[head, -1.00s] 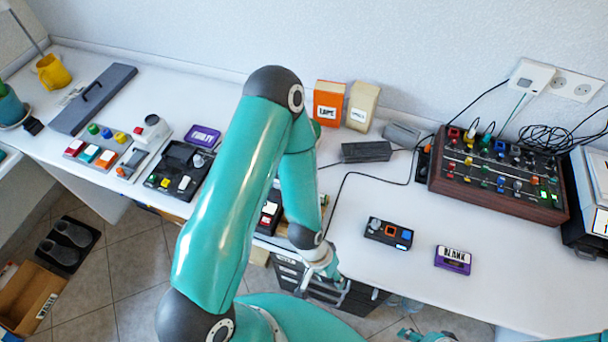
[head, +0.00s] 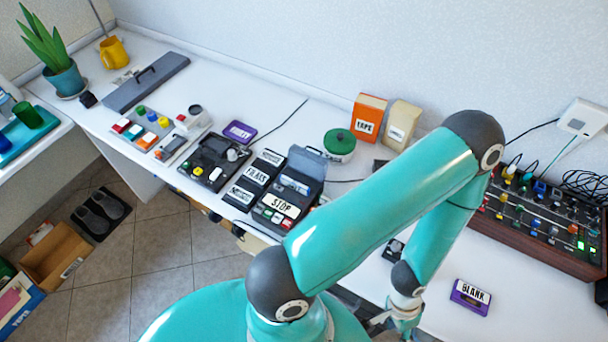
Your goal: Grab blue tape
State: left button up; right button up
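No tape that is plainly blue shows. A purple tape labelled BLANK (head: 470,297) lies flat on the white desk at the right. A second purple tape (head: 240,132) with a white label lies farther back on the left part of the desk. My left gripper (head: 398,320) hangs at the desk's front edge, left of the BLANK tape and apart from it. Its fingers are small and partly hidden, so I cannot tell if they are open. My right gripper is out of view.
A player with a raised lid and STOP label (head: 279,206) stands mid-desk beside other button devices. A green-lidded round tin (head: 340,141), an orange box (head: 367,118) and a cream box (head: 401,127) stand behind. A knobbed mixer (head: 545,234) is at right.

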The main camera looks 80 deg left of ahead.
aim_at(288, 181)
jog(key=u, duration=0.2)
jog(key=k, duration=1.85)
jog(key=u, duration=0.45)
jog(key=i, duration=1)
jog(key=u, duration=0.05)
